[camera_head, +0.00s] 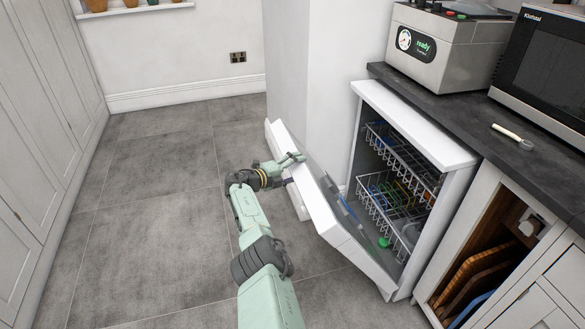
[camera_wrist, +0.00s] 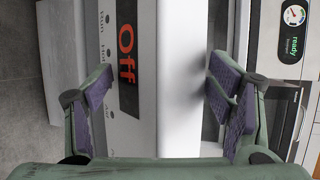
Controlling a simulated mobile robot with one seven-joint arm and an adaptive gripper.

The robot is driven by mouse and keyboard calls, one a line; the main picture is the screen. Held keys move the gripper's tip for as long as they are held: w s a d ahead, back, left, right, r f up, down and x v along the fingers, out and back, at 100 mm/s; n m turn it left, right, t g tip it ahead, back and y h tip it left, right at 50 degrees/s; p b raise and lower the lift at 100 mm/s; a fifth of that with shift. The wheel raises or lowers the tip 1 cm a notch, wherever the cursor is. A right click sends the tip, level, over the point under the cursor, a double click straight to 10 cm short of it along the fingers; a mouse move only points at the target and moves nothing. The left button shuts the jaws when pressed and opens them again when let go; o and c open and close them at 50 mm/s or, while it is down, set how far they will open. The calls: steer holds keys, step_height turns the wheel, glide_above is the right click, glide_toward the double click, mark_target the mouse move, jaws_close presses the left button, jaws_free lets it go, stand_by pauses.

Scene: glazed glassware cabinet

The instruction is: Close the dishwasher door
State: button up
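The white dishwasher (camera_head: 418,124) stands under the counter at the right of the head view. Its door (camera_head: 322,212) is partly open, tilted outward, with the grey inner side facing the racks. My gripper (camera_head: 292,168) is at the upper edge of the door, near its far end. In the wrist view my gripper (camera_wrist: 163,105) is open, with its purple-padded fingers on either side of the door's edge (camera_wrist: 180,70). A gap shows beside the right finger; contact at the left finger is unclear. A red "Off" display (camera_wrist: 127,50) shows on the door.
Wire racks (camera_head: 390,195) with some dishes are inside the dishwasher. A worktop (camera_head: 470,120) carries a steel appliance (camera_head: 445,45) and a microwave (camera_head: 545,70). An open cabinet with boards (camera_head: 480,265) stands nearer. Tiled floor (camera_head: 150,230) is clear at left.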

mark_target(290, 171)
steer(key=shift+s+a+r+p, duration=0.2)
steer(key=shift+s+r+p, duration=0.25)
steer(key=shift+p, duration=0.5)
steer(key=shift+s+a+r+p, duration=0.2)
steer(key=shift+r+p, duration=0.4)
steer(key=shift+p, duration=0.3)
steer(key=shift+s+a+r, duration=0.35)
steer(key=shift+s+r, duration=0.2)
steer(key=shift+r, duration=0.25)
steer(key=s+a+r, duration=0.3)
steer(key=s+r, duration=0.1)
steer(key=r, duration=0.2)
